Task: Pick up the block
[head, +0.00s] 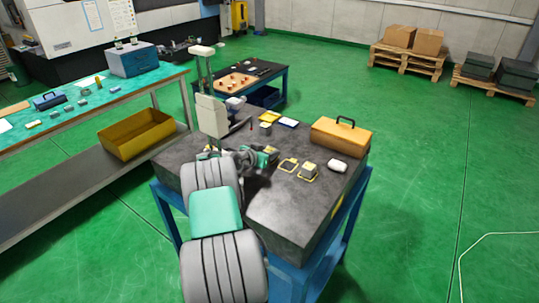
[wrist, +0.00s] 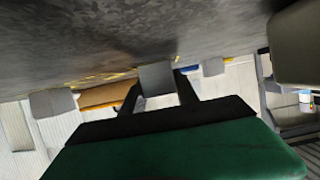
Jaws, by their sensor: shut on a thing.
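In the wrist view, a small grey block (wrist: 157,77) sits between the two dark fingers of my gripper (wrist: 158,92). My gripper is shut on it. The dark stone surface fills the top of this view, and the block's edge appears close to it; I cannot tell whether they touch. In the head view, my gripper (head: 272,156) is low over the dark stone table (head: 290,205), left of two yellow-edged pieces. The held block cannot be made out in the head view.
On the table, yellow-edged pieces (head: 308,173), a white item (head: 337,165) and an orange toolbox (head: 340,138) stand right of my gripper. A white-and-grey stand (head: 211,112) rises behind left. The table's front right is clear.

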